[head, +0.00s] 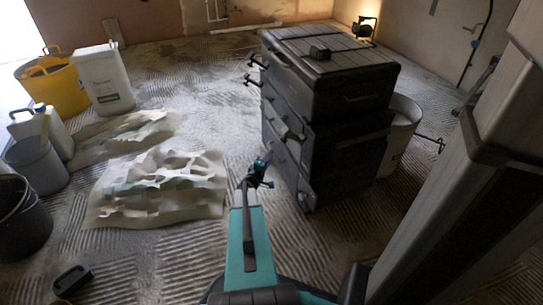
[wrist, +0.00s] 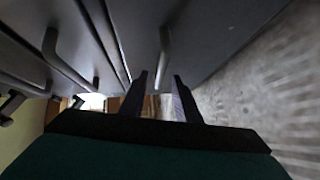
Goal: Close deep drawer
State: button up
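The dark drawer cabinet (head: 330,75) stands right of centre in the head view, its drawer fronts facing left. Its lowest drawer (head: 292,178) has a tall front that juts out from the body, so it looks partly open. My gripper (head: 262,172) is low beside this front, at its left. In the wrist view the dark drawer front (wrist: 220,35) fills the upper right, with a bar handle (wrist: 165,50) on it. The two fingers of my gripper (wrist: 160,80) stand apart, with the handle's end showing in the gap. I cannot tell whether they touch it.
Crumpled sheets (head: 160,185) lie on the ridged floor at left. A yellow tub (head: 52,88), a white canister (head: 103,80) and several buckets stand at far left. A white bucket (head: 402,125) is behind the cabinet. A lamp (head: 364,27) stands at the back wall.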

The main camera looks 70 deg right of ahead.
jog(key=a+r+p, duration=0.1)
jog(key=a+p, duration=0.1)
jog(key=a, duration=0.8)
jog(key=shift+r, duration=0.2)
jog(key=shift+a, duration=0.1)
jog(key=w+a+r+n+t+y+p, duration=0.1)
jog(key=w+a+r+t+p, duration=0.1)
jog(key=w+a+r+p, duration=0.35)
jog(key=w+a+r+n+t+p, duration=0.25)
jog(key=w+a+p, duration=0.3)
jog(key=w, duration=0.35)
jog(key=w+a+r+m+y+p, duration=0.1)
jog(key=w+a+r+p, duration=0.15)
jog(key=a+p, duration=0.4)
jog(key=w+a+r+m+y+p, duration=0.1)
jog(key=w+a+r+p, duration=0.15)
jog(key=a, duration=0.65)
jog(key=s+a+g+y+p, duration=0.3)
jog(key=s+a, duration=0.4)
jog(key=a, duration=0.6)
jog(key=s+a+r+g+y+p, duration=0.1)
jog(key=s+a+g+y+p, duration=0.2)
jog(key=a, duration=1)
jog(key=s+a+r+g+y+p, duration=0.1)
jog(key=s+a+g+y+p, duration=0.2)
jog(key=s+a+y+p, duration=0.4)
jog(key=s+a, duration=0.6)
jog(key=shift+s+r+g, duration=0.2)
jog(key=shift+g, duration=0.15)
